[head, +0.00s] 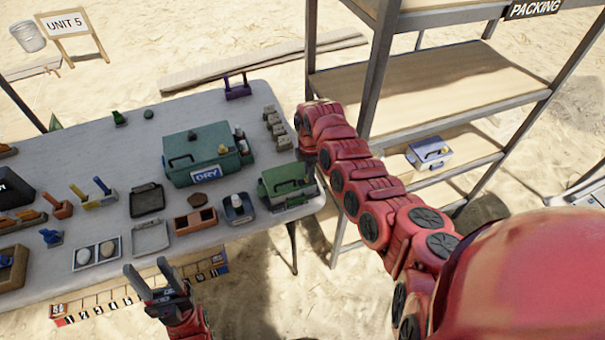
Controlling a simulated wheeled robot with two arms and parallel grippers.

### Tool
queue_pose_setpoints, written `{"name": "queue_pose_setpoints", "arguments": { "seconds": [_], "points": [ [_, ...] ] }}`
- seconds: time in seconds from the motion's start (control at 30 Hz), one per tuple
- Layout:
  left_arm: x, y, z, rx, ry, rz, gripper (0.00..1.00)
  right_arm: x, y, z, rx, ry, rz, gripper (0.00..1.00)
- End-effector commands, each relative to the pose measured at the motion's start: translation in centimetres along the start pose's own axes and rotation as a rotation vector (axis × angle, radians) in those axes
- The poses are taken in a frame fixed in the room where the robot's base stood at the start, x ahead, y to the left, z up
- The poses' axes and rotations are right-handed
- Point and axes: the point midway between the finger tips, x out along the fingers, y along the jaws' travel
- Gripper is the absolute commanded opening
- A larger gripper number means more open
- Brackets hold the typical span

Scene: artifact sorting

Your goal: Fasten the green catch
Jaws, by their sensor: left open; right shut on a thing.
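A green case (283,180) with a dark handle on top stands at the table's right front corner. My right arm reaches over the right edge of the table, and my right gripper (309,165) points down at the right end of this case. It is shut on a part there, but its fingertips and the green catch are too small and covered to make out. A larger teal box (200,168) marked DRY stands behind and to the left, with a dark handle on its lid. My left gripper (156,285) is open and empty in front of the table's front edge.
The grey table (110,225) holds a black tray (147,199), a terracotta tray (190,222), a grey bin (238,208), colored tools and a purple stand (238,88). A metal shelf (445,90) with a white and blue box (430,152) stands at right.

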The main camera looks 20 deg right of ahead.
Motion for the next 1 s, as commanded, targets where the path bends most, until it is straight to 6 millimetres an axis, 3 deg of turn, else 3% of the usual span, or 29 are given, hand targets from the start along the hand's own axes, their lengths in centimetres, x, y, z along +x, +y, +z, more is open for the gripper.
{"name": "queue_pose_setpoints", "arguments": {
  "seconds": [0.2, 0.23, 0.4, 0.77, 1.0],
  "points": [
    [0.0, 0.0, 0.0, 0.0, 0.0, 0.0, 0.5, 0.0, 0.0, 0.1, 0.001, -0.001, 0.001, 0.0],
    [0.0, 0.0, 0.0, 0.0, 0.0, 0.0, 0.5, 0.0, 0.0, 0.1, 0.001, -0.001, 0.001, 0.25],
    [0.0, 0.0, 0.0, 0.0, 0.0, 0.0, 0.5, 0.0, 0.0, 0.1, 0.0, -0.001, 0.001, 0.55],
    [-0.1, 0.0, 0.0, 0.0, 0.0, 0.0, 0.5, -0.3, 0.0, 0.1, 0.0, -0.001, 0.001, 0.55],
    [-0.9, 0.1, 0.1, 0.0, 0.0, 0.0, 0.5, -3.5, 0.3, 0.1, 0.001, 0.001, 0.01, 0.55]
  ]
}}
